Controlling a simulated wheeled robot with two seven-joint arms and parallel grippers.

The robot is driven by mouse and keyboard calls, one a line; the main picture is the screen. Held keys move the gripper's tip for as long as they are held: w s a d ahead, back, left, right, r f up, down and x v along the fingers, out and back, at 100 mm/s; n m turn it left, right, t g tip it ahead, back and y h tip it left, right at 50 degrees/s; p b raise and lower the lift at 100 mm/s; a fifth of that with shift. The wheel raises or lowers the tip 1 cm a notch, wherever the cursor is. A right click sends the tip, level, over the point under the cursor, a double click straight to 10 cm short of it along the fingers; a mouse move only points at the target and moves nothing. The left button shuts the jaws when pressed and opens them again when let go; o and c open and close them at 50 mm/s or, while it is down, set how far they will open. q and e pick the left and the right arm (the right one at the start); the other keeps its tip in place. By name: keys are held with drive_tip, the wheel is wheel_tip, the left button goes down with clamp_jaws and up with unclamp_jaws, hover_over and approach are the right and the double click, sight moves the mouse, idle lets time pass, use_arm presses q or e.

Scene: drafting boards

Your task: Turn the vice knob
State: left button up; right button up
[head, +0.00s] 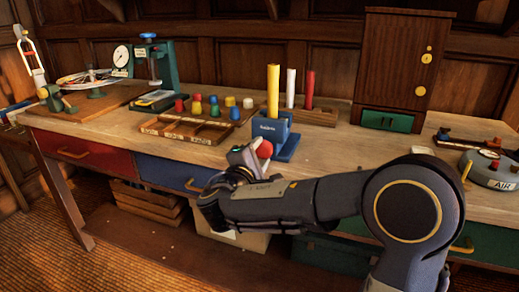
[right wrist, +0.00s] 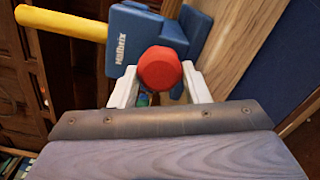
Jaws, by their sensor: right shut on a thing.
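The blue vice (head: 284,148) stands at the front edge of the bench, with a yellow rod (head: 273,90) upright in it. In the right wrist view the vice (right wrist: 128,45) and the yellow rod (right wrist: 62,23) appear sideways. The red vice knob (head: 265,149) is on the vice's front side. My right gripper (head: 250,155) is at the knob. In the right wrist view the knob (right wrist: 160,67) sits between the pale fingers of the gripper (right wrist: 160,84), which is shut on it. The screw behind the knob is mostly hidden. My left gripper is not in view.
A wooden cabinet (head: 400,65) and a round grey air device (head: 490,172) are to the right. Drawer handles (head: 195,186) project below the bench top.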

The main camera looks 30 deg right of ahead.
drive_tip(key=n+p, duration=0.3)
drive_tip(key=n, duration=0.1)
drive_tip(key=shift+n, duration=0.4)
drive_tip(key=n+p, duration=0.3)
drive_tip(key=n, duration=0.1)
drive_tip(key=shift+s+n+p, duration=0.1)
drive_tip(key=shift+n+p, duration=0.2)
drive_tip(key=shift+p, duration=0.05)
drive_tip(key=n+p, duration=0.9)
drive_tip(key=shift+s+d+p, duration=0.1)
drive_tip(key=shift+s+p, duration=0.05)
drive_tip(key=shift+p, duration=0.15)
drive_tip(key=n+p, duration=0.9)
drive_tip(key=p, duration=0.1)
drive_tip(key=shift+s+d+r+p, duration=0.1)
drive_tip(key=shift+p, duration=0.25)
drive_tip(key=shift+n+p, duration=1.65)
drive_tip(key=shift+n, duration=0.05)
drive_tip(key=shift+f, duration=0.2)
drive_tip(key=o, duration=1)
drive_tip(key=shift+r, duration=0.1)
